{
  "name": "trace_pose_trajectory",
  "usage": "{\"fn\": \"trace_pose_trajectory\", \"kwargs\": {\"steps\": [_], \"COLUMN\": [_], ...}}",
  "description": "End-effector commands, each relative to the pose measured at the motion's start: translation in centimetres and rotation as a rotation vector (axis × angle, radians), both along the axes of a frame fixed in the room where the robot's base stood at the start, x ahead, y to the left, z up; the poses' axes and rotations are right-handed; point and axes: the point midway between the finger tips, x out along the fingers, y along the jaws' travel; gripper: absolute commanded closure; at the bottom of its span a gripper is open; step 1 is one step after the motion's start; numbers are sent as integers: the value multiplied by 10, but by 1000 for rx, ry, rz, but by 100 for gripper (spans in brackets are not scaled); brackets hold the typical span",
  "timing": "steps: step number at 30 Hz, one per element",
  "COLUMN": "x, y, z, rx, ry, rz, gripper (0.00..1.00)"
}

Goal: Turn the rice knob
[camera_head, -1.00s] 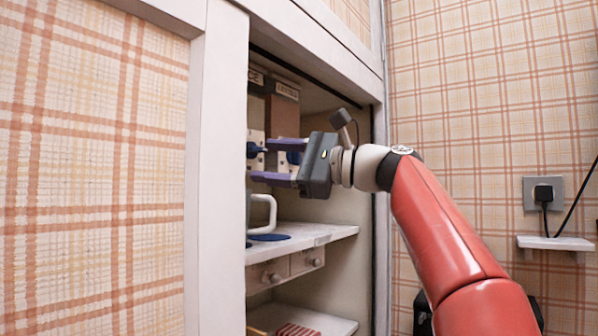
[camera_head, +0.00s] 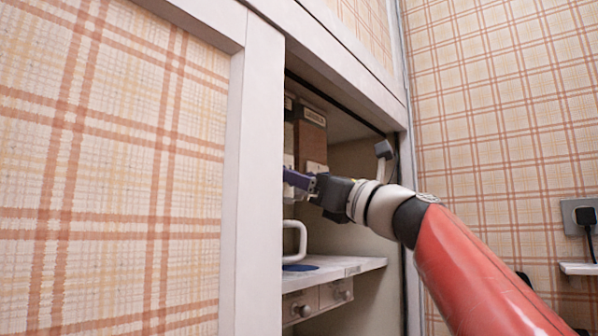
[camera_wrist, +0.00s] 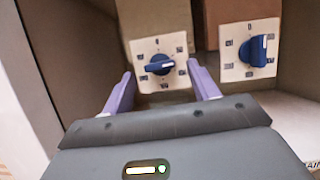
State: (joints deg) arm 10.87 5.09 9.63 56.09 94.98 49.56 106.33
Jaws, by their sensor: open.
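Two blue dial knobs sit on pale square plates on the dispensers inside the cabinet. The left knob (camera_wrist: 160,65) is on the dispenser whose label ended in "CE" a moment ago, so it appears to be the rice knob. Its white pointer lies roughly sideways, toward the right. The right knob (camera_wrist: 254,52) has its pointer nearly upright. My gripper (camera_wrist: 162,78) is open, its purple fingers either side of the left knob in the wrist view; contact cannot be told. In the head view my gripper (camera_head: 298,182) reaches into the cabinet, and both knobs are hidden.
The cabinet's white door frame (camera_head: 255,170) stands close left of my gripper. A shelf (camera_head: 350,265) lies below, with a white handled object (camera_head: 300,238) and a blue disc (camera_head: 299,267). The right dispenser (camera_head: 309,143) is brown. A socket with a plug (camera_head: 585,216) is on the right wall.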

Motion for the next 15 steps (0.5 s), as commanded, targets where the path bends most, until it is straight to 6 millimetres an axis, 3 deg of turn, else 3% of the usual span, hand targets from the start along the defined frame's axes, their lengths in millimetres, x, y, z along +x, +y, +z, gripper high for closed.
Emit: {"fn": "trace_pose_trajectory", "kwargs": {"steps": [5,14,15], "x": [9,10,10], "y": [12,14,14], "z": [7,7,7], "rx": [-1,-1,-1], "ry": [-1,-1,-1], "rz": [2,1,1], "gripper": [40,40,45]}}
